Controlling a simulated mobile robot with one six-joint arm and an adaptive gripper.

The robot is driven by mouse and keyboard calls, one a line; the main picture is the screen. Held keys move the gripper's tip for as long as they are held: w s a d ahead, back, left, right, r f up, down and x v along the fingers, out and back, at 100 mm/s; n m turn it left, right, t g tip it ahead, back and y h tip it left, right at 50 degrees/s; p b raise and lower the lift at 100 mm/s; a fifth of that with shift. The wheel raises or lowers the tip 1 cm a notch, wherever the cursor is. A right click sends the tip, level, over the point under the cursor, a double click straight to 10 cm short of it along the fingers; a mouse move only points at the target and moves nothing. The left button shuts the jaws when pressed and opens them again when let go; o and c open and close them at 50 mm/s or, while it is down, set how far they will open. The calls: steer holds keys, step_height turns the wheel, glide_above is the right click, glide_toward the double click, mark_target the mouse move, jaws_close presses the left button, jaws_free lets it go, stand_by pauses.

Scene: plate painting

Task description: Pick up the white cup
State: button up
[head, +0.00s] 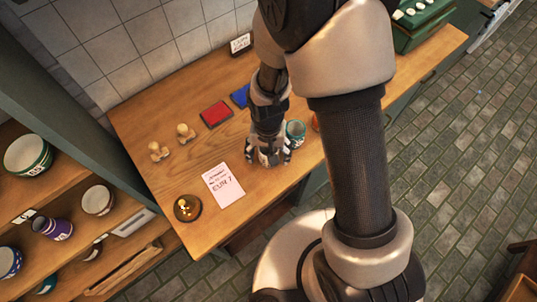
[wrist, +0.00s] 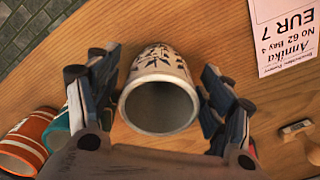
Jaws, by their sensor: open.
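The white cup (wrist: 160,62) with a dark leaf pattern is in the middle of the wrist view, its dark mouth facing the camera. My gripper (wrist: 157,85) is open, with one finger on each side of the cup; I cannot tell whether either finger touches it. In the head view my gripper (head: 268,155) is low over the wooden table and hides most or all of the cup.
A teal cup (head: 295,129) and an orange cup (wrist: 29,138) stand close beside my gripper. A paper note (head: 223,186), a round dish (head: 187,208), wooden stamps (head: 185,133) and a red pad (head: 215,114) lie on the table (head: 150,110). Shelves with pots stand left.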

steer(key=shift+c, duration=0.3)
steer(key=c, duration=1.2)
